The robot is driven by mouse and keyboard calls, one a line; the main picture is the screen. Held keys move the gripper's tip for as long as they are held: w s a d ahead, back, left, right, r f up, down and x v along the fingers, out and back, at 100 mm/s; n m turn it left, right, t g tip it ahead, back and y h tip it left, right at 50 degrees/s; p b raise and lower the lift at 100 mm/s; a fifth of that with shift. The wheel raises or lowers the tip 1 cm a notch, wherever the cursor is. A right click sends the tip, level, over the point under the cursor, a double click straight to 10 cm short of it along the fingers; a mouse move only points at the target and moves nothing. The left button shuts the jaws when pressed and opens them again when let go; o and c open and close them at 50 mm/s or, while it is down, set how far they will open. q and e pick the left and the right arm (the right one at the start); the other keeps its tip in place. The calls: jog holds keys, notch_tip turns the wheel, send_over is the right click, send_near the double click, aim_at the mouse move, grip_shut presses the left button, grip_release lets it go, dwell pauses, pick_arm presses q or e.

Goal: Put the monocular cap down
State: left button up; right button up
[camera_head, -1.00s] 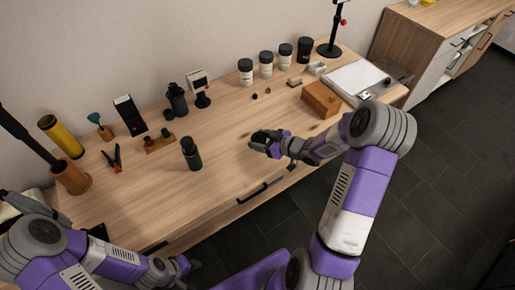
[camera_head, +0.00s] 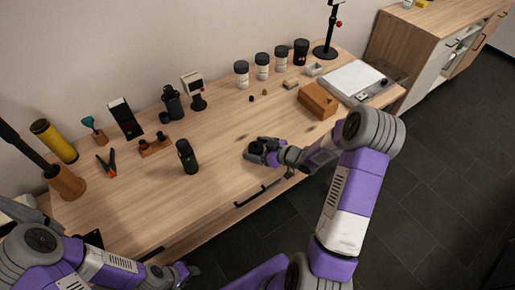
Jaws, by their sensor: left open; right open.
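A dark upright cylinder, which looks like the monocular (camera_head: 187,157), stands on the table left of my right gripper. My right gripper (camera_head: 254,152) is low over the front part of the table, its fingers pointing left, and it is open. A small dark round piece, probably the monocular cap (camera_head: 256,147), shows at its fingers; I cannot tell whether it touches them or rests on the wood. My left gripper (camera_head: 182,273) is open below the table's front edge, at the bottom of the picture, away from the monocular.
The wooden table (camera_head: 220,130) is bare between the monocular and my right gripper. Several dark-lidded jars (camera_head: 262,66), a brown box (camera_head: 318,100) and a white-topped board (camera_head: 353,80) stand behind and right. Pliers (camera_head: 107,164) and a yellow cylinder (camera_head: 55,141) are at left.

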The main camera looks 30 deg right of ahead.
jog(key=shift+s+d+r, duration=0.1)
jog(key=shift+r, duration=0.2)
jog(key=p+v, duration=0.3)
jog(key=v, duration=0.8)
jog(key=shift+s+d+r+p, duration=0.15)
jog(key=shift+s+r+p, duration=0.05)
jog(key=shift+s+p, duration=0.1)
